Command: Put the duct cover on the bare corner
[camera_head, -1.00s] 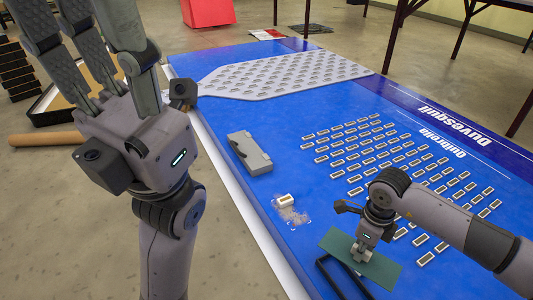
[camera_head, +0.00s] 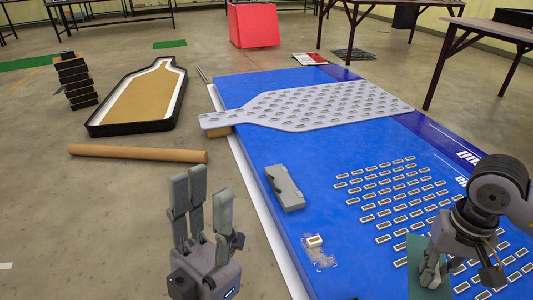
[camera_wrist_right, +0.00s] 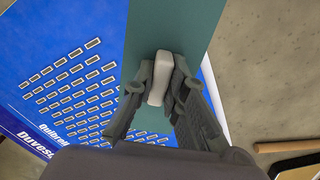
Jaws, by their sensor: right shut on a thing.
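A flat green plate (camera_head: 414,262) with a pale block on it (camera_wrist_right: 161,78) is at my right gripper (camera_head: 437,270). In the right wrist view the right gripper (camera_wrist_right: 160,90) is shut on that pale block, and the green plate (camera_wrist_right: 175,25) spreads beyond it, over the blue panel. I cannot tell whether this plate is the duct cover. My left gripper (camera_head: 203,190) is low in the head view, left of the blue panel (camera_head: 262,240), fingers up, apart and empty. I cannot make out the bare corner.
Left on the floor are a cardboard tube (camera_head: 138,153) and a black-rimmed bottle-shaped tray (camera_head: 130,127). Table legs stand behind.

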